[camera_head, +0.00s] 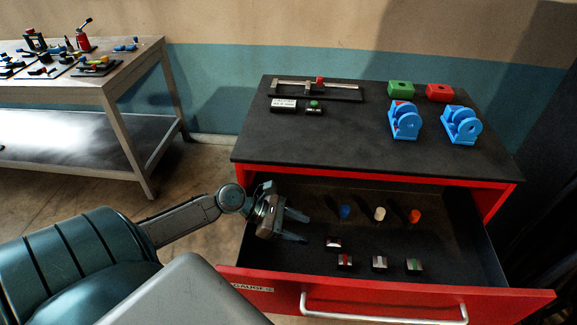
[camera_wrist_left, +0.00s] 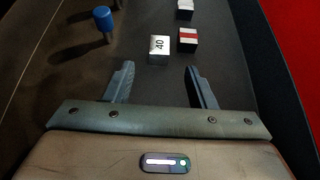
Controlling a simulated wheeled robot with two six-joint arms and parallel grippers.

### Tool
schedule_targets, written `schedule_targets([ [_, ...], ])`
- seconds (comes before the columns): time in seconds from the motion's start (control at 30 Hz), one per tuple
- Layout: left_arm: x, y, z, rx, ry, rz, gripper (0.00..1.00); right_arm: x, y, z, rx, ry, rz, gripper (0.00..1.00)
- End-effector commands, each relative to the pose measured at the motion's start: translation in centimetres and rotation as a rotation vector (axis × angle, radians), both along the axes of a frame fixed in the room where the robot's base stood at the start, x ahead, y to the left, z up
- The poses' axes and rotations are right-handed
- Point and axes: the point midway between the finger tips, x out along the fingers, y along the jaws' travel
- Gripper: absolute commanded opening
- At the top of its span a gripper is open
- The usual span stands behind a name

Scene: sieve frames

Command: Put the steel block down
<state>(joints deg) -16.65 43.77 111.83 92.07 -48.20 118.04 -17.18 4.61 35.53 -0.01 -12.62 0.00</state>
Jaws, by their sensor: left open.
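My left gripper (camera_head: 303,226) reaches into the open drawer from the left, its two fingers apart. In the left wrist view the gripper (camera_wrist_left: 159,74) is open and nothing is between its fingers. A small steel block marked 40 (camera_wrist_left: 159,48) sits on the drawer floor just beyond the fingertips, apart from them. In the head view this steel block (camera_head: 333,242) is to the right of the fingers. My right gripper is not in view.
The red drawer (camera_head: 263,302) also holds a red-and-white block (camera_wrist_left: 187,40), other small blocks (camera_head: 379,263) and blue, white and orange pegs (camera_head: 380,214). The black cabinet top (camera_head: 320,145) carries a caliper, blue fixtures (camera_head: 404,121) and green and red blocks.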

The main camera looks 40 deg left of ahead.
Motion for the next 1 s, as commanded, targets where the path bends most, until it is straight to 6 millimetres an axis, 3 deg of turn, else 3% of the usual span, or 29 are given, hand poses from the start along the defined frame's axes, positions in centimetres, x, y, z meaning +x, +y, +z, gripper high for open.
schedule_targets([
  [0.33,-1.4,2.0,1.3,0.002,0.001,0.0,0.51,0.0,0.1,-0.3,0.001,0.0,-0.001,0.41],
  [1.0,-1.5,2.2,1.5,0.0,0.0,0.0,0.51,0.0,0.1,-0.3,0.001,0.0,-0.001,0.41],
])
